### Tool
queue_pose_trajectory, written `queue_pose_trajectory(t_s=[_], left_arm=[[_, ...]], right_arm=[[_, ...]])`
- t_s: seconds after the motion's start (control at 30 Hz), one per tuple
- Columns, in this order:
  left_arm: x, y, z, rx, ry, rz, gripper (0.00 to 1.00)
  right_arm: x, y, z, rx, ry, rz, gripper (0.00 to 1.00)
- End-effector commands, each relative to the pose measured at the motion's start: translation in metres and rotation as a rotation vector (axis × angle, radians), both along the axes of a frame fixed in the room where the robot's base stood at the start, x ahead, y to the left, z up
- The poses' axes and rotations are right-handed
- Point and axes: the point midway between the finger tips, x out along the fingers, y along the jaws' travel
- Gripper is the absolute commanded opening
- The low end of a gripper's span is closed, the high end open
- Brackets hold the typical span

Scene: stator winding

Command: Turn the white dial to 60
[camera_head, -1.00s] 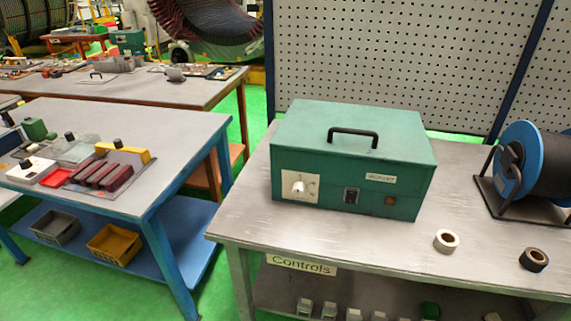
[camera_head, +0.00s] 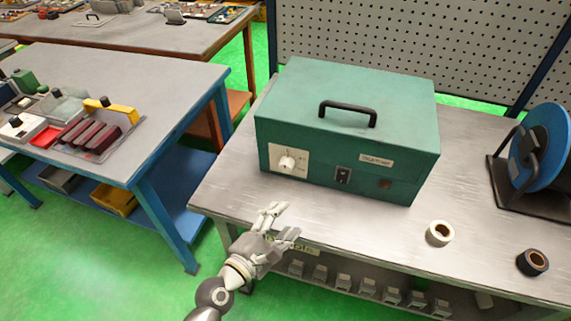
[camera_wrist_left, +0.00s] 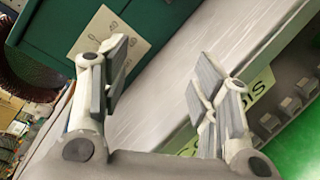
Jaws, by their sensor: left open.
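The white dial (camera_head: 287,164) sits on a pale square plate (camera_head: 301,158) on the front of the green box (camera_head: 345,125), at its left end. My left gripper (camera_head: 279,222) is open and empty at the front edge of the table, below and in front of the dial, apart from the box. In the left wrist view, my left gripper (camera_wrist_left: 165,85) has its fingers spread over the table edge. The dial's exact setting is too small to read.
The box stands on a grey table (camera_head: 330,220). A white tape roll (camera_head: 439,233), a black tape roll (camera_head: 532,262) and a blue reel (camera_head: 540,150) are to the right. A black handle (camera_head: 347,113) tops the box. Table space before the box is clear.

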Motion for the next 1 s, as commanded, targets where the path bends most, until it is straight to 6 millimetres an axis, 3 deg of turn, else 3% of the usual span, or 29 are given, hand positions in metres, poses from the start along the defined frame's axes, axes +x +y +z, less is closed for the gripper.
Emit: queue_pose_trajectory(t_s=[0.3, 0.6, 0.77, 1.0], left_arm=[[0.027, 0.007, 0.013, -0.350, 0.093, 0.154, 0.56], [0.052, 0.022, 0.014, -0.710, 0.197, 0.317, 0.56], [0.062, 0.021, 0.014, -0.741, 0.206, 0.331, 0.56], [0.100, 0.009, 0.015, -0.736, 0.204, 0.328, 0.56]], right_arm=[[-0.010, -0.003, 0.001, -0.004, 0.013, -0.001, 0.00], [-0.010, -0.003, 0.002, -0.004, 0.015, -0.002, 0.00], [-0.009, -0.003, 0.004, -0.004, 0.014, -0.002, 0.00], [-0.008, -0.003, 0.008, -0.004, 0.012, -0.002, 0.00]])
